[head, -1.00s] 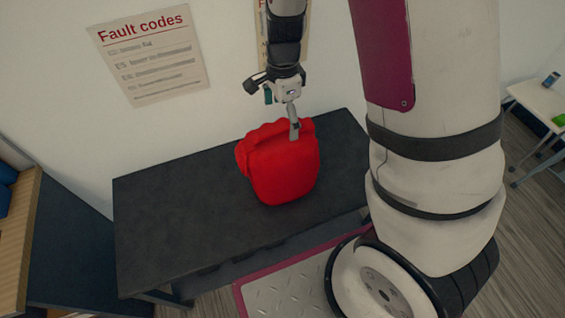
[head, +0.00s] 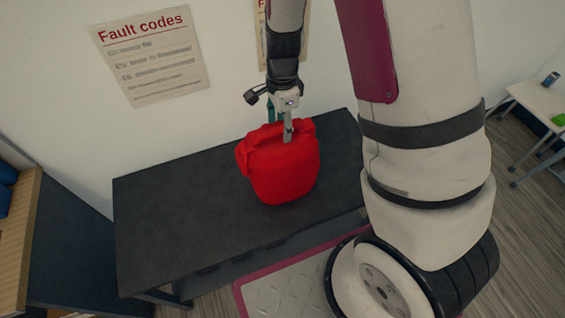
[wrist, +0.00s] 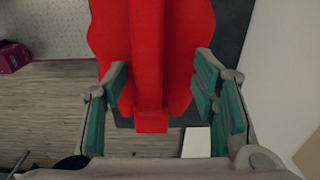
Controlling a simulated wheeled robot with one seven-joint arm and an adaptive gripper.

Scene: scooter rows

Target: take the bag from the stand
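The red bag (head: 285,175) stands upright on the black stand (head: 180,210), with its handle on top. My gripper (head: 279,127) points down at the top of the bag, with one finger in front of the handle and the other partly hidden behind it. In the wrist view the bag (wrist: 190,35) fills the upper middle, and its handle (wrist: 149,70) runs between the two teal-padded fingers of my gripper (wrist: 160,82). The fingers are open, with a visible gap between the handle and the right pad.
A white wall with a "Fault codes" poster (head: 150,55) is behind the stand. A wooden shelf unit (head: 22,235) is at the left. A small white table (head: 535,105) stands at the far right. The stand top left of the bag is clear.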

